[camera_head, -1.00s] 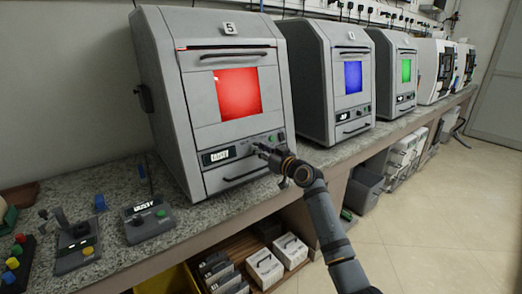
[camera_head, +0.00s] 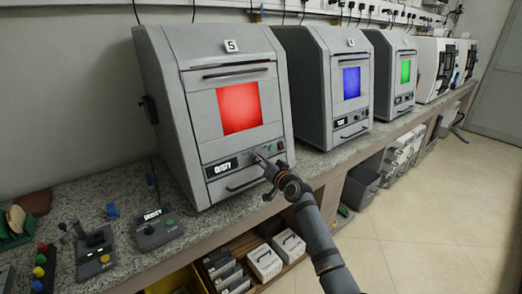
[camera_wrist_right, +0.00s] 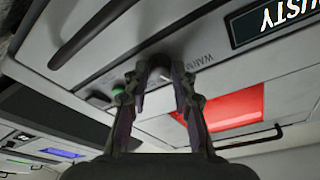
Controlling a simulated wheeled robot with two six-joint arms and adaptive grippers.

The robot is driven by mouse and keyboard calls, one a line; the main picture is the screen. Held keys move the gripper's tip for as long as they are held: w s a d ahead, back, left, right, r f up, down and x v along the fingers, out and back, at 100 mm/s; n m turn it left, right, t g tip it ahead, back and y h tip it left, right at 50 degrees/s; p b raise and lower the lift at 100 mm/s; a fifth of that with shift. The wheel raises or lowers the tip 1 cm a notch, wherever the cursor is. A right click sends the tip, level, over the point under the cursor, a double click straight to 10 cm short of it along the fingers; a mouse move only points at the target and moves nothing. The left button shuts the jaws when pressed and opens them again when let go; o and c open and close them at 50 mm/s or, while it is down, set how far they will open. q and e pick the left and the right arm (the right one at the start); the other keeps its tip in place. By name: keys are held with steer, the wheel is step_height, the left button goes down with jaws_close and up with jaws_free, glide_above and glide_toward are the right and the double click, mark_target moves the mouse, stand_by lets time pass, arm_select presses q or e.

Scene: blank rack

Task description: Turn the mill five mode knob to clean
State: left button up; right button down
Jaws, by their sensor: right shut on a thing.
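Mill five (camera_head: 160,75) is the grey machine with a "5" plate at the left of the row. Its window (camera_head: 239,108) glows red, and its display (camera_head: 223,168) reads "DUSTY". My right gripper (camera_head: 263,160) is at the control panel right of the display. In the wrist view, the right gripper (camera_wrist_right: 158,68) has its fingertips closed around the mode knob (camera_wrist_right: 160,77). The fingers hide most of the knob, so its pointer is unclear. "WARM" lettering shows beside it. A green button (camera_wrist_right: 99,100) is near the fingers. My left gripper is out of view.
Two similar mills with a blue window (camera_head: 351,81) and a green window (camera_head: 406,70) stand to the right. A control box (camera_head: 158,232) and a joystick box (camera_head: 95,257) are on the bench at left. Open floor (camera_head: 430,220) lies at right.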

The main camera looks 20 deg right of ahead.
steer(key=shift+r+m+g+h+p, duration=0.1)
steer(key=shift+m+g+h+p, duration=0.35)
steer(key=shift+m+p, duration=2.7)
steer(key=shift+r+m+g+h+p, duration=0.2)
steer(key=shift+m+g+p, duration=0.35)
steer(key=shift+m+p, duration=2.6)
steer(key=shift+r+m+g+h+p, duration=0.1)
steer(key=shift+m+g+h+p, duration=0.35)
steer(key=shift+m+p, duration=2.65)
steer(key=shift+f+n+p, duration=0.15)
steer(key=shift+n+p, duration=0.35)
steer(key=shift+p, duration=0.3)
steer(key=c, duration=1.1)
jaws_free()
